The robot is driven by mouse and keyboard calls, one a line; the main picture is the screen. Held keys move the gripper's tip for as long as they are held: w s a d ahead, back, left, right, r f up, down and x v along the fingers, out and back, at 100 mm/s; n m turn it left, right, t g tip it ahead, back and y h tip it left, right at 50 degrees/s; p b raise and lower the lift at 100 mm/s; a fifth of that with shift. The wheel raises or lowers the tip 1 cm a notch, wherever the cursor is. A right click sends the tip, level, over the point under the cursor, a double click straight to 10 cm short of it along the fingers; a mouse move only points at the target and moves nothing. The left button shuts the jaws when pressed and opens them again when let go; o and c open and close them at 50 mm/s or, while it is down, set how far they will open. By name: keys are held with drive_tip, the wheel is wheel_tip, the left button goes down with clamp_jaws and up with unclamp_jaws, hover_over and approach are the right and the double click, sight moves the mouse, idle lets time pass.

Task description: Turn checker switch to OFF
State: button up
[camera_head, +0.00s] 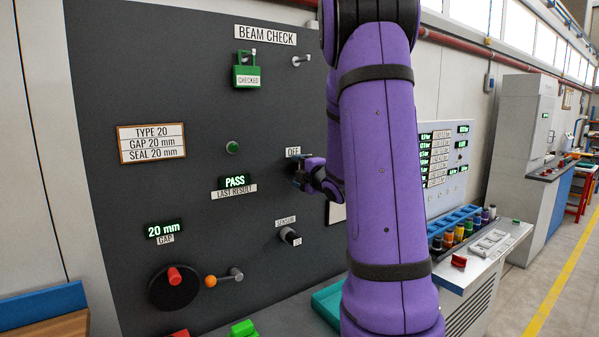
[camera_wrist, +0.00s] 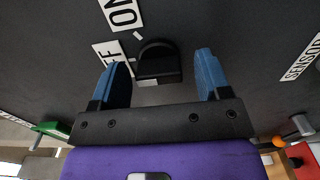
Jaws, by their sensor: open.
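The checker switch is a black rotary knob (camera_wrist: 160,60) on the dark panel, seen in the wrist view. An ON label (camera_wrist: 122,12) and a partly covered OFF label (camera_wrist: 108,52) are to its left. In the head view the OFF label (camera_head: 293,151) shows just above my gripper (camera_head: 301,174), while my purple arm hides part of the area. My gripper (camera_wrist: 161,64) is open, with one blue finger on each side of the knob. Gaps show between the fingers and the knob. I cannot tell which label the knob points to.
A SENSOR knob (camera_head: 290,236) sits below on the panel. A crank disc (camera_head: 174,287) and an orange-tipped lever (camera_head: 226,279) are lower left. A green CHECKED padlock (camera_head: 247,76) hangs above. The display (camera_head: 235,181) reads PASS. A teal tray (camera_head: 328,302) lies below.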

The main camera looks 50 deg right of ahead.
drive_tip(key=v, duration=1)
drive_tip(key=shift+s+a, duration=0.2)
drive_tip(key=shift+s, duration=0.15)
drive_tip(key=a+r+m+g, duration=0.3)
drive_tip(key=a+m+g, duration=0.3)
drive_tip(key=a+m, duration=0.6)
drive_tip(key=s+a+f+m+g+y, duration=0.1)
drive_tip(key=s+a+g+y, duration=0.1)
drive_tip(key=s+a, duration=0.5)
drive_tip(key=s+a+f+m+g+y, duration=0.1)
drive_tip(key=s+a+g, duration=0.3)
drive_tip(key=s+a, duration=0.4)
drive_tip(key=a+m+y, duration=0.1)
drive_tip(key=a, duration=0.4)
drive_tip(key=shift+s+a, duration=0.15)
drive_tip(key=shift+a, duration=0.2)
